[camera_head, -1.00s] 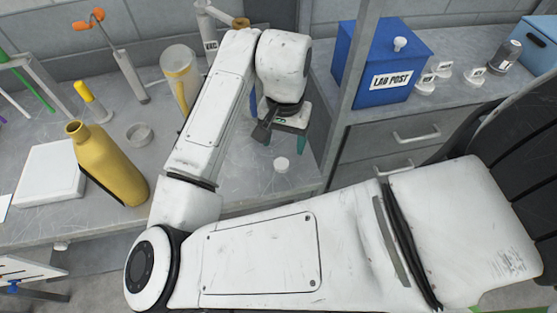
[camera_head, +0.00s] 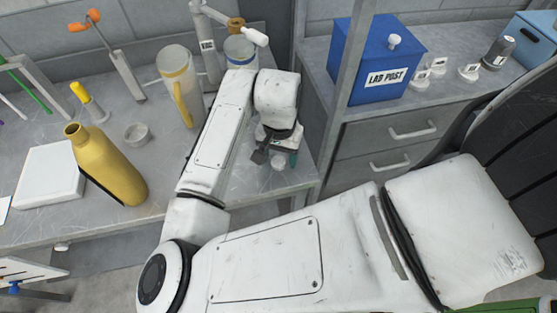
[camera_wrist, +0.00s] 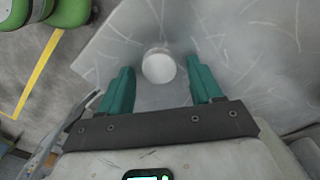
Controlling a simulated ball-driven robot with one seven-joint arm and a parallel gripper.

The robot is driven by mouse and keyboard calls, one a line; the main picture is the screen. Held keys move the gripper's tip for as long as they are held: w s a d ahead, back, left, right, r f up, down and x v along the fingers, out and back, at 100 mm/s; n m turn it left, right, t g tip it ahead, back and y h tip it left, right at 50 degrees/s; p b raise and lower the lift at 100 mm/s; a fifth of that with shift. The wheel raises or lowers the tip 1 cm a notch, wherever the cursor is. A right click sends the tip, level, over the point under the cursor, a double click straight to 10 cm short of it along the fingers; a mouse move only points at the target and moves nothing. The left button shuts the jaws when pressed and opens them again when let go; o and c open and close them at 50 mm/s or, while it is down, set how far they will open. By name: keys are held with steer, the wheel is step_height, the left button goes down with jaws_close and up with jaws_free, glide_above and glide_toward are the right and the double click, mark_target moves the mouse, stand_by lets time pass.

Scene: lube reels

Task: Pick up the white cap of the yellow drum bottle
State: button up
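The white cap (camera_wrist: 158,66) lies on the grey bench top. In the wrist view it sits just beyond and between my fingertips, apart from both. My gripper (camera_wrist: 160,82) has two teal fingers spread wide and holds nothing. In the head view my gripper (camera_head: 277,158) is low over the bench near its right front corner, and the cap (camera_head: 278,164) shows partly below it. The yellow drum bottle (camera_head: 105,165) stands without a cap on the left part of the bench.
A white flat block (camera_head: 48,174) and a small grey dish (camera_head: 138,133) lie near the bottle. A blue LAB POST box (camera_head: 378,62) sits on the right counter. The bench's front edge is close to the cap.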

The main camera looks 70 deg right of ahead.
steer(key=c, duration=0.9)
steer(key=shift+r, duration=0.1)
steer(key=shift+c, duration=0.2)
steer(key=shift+r+b, duration=0.3)
steer(key=shift+r, duration=0.25)
steer(key=s+a+r+p, duration=0.4)
steer(key=s+a+r, duration=0.5)
steer(key=r, duration=0.3)
steer(key=shift+s+a, duration=0.15)
steer(key=shift+s, duration=0.5)
